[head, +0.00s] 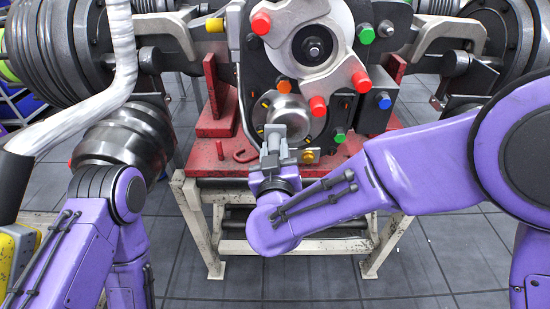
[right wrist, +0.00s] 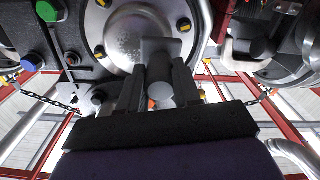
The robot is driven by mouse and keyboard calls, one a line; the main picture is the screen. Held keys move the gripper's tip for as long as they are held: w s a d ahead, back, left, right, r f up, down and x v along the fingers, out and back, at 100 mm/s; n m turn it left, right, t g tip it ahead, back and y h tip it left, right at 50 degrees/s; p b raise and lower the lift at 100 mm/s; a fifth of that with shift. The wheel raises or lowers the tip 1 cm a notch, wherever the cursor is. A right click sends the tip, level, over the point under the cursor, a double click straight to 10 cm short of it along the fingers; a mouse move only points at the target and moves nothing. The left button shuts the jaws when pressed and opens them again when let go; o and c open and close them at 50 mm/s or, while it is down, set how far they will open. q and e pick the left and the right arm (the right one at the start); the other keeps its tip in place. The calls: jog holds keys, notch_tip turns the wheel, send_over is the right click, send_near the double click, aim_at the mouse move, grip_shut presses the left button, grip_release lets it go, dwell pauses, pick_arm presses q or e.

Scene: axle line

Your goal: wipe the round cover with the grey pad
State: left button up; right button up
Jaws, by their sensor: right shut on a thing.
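The round cover (head: 289,105) is a shiny metal dome on the dark front of the machine, with yellow bolts around its rim. In the right wrist view the cover (right wrist: 128,38) fills the upper middle. My right gripper (head: 276,153) is in front of the cover's lower part, shut on the grey pad (head: 274,131). In the right wrist view the pad (right wrist: 160,48) has a block face and a round grey handle between the fingers. It overlaps the cover's lower edge; whether it touches cannot be told. My left gripper is out of view; only its arm shows at lower left.
A red-topped table (head: 218,173) with a worn cream frame stands under the machine. A red hook (head: 240,155) lies on it to the left. Red knobs (head: 319,105) and a blue one (head: 383,100) stick out near the cover. The tiled floor in front is clear.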

jog(key=shift+w, duration=1.1)
dwell(0.5)
jog(key=shift+d+p, duration=0.9)
jog(key=shift+d, duration=2.65)
jog(key=a+p, duration=0.1)
jog(key=a, duration=0.6)
jog(key=shift+a, duration=0.3)
jog(key=shift+s+d, duration=0.1)
